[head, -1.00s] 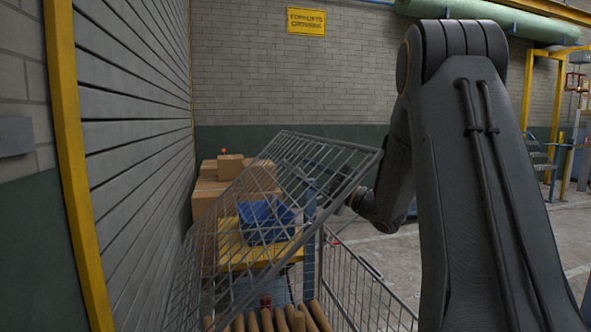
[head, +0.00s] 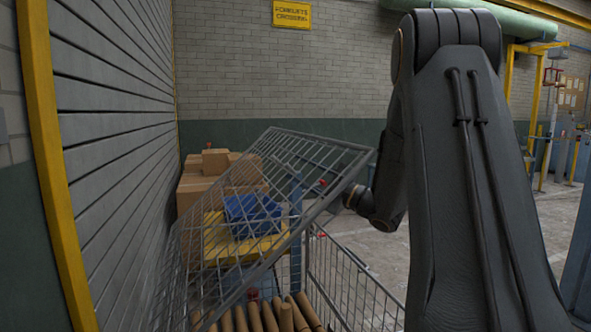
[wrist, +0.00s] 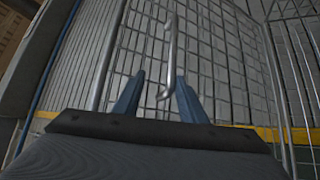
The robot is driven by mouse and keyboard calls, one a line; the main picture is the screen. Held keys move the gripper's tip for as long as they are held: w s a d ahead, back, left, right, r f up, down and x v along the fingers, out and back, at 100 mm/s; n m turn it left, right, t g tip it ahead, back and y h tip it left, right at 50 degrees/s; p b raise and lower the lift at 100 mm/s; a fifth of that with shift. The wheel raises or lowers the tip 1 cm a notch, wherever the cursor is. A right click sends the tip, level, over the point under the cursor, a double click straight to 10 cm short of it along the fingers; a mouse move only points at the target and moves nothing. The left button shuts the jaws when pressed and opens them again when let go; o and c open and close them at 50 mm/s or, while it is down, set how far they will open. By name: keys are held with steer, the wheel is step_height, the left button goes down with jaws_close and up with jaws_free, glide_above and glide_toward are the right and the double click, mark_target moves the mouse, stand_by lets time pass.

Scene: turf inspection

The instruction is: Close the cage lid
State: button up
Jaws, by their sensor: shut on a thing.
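The cage lid (head: 322,146), a grey wire-mesh panel with a tube frame, stands tilted above the cage in the head view, its raised edge to the right. My forearm reaches to the lid's right edge; the fingers are hard to make out there. In the wrist view, the two blue fingers of my gripper (wrist: 159,84) are shut on a thin metal rod (wrist: 170,55) with a hooked end, seemingly part of the lid. Mesh fills the view behind it.
Cardboard boxes (head: 205,190) and a yellow platform with a blue bin (head: 252,215) are behind the lid. A grey slatted wall (head: 115,150) with a yellow post (head: 50,180) runs close on the left. Open floor (head: 385,255) shows at the right.

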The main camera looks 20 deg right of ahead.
steer(key=b+v, duration=0.1)
steer(key=v, duration=0.4)
steer(key=shift+s+d+f, duration=0.1)
steer(key=shift+s+d, duration=0.1)
steer(key=shift+s, duration=0.1)
steer(key=shift+a+f, duration=0.1)
stand_by(0.5)
